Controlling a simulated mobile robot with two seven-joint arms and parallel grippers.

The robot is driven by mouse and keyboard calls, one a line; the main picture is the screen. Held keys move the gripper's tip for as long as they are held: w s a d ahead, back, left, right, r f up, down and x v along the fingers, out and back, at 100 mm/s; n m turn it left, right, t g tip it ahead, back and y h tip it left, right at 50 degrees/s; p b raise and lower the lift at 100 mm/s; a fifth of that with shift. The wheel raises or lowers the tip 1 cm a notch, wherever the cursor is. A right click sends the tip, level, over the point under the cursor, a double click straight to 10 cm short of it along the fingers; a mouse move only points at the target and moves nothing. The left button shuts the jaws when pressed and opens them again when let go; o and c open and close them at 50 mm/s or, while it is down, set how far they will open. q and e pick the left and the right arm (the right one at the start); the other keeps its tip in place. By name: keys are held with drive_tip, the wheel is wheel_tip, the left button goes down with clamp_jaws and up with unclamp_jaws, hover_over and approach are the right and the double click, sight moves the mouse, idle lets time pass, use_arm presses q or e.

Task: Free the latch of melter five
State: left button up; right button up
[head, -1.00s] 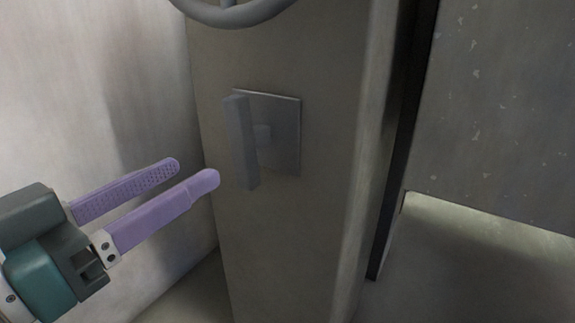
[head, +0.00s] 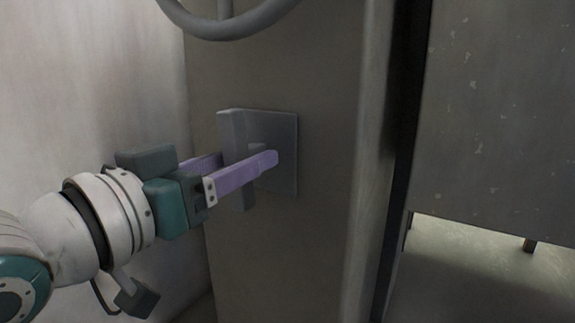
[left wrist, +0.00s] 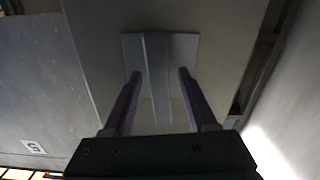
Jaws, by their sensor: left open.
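The latch is a grey upright bar handle (head: 232,124) standing off a square grey plate (head: 283,150) on the front of a grey cabinet column. My left gripper (head: 240,160) is open, with its purple fingers to either side of the handle. In the head view the near finger crosses in front of the bar and hides its middle. In the left wrist view the handle (left wrist: 157,75) stands between the two fingertips (left wrist: 160,75), with a gap on each side. The right gripper is not in view.
A grey round handwheel (head: 232,32) is above the latch. A pale wall (head: 95,90) stands at left. A dark gap and a grey panel (head: 500,120) are at right. A label reading 5 (left wrist: 33,147) shows in the left wrist view.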

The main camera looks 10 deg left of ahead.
use_arm(q)
clamp_jaws()
idle(0.4)
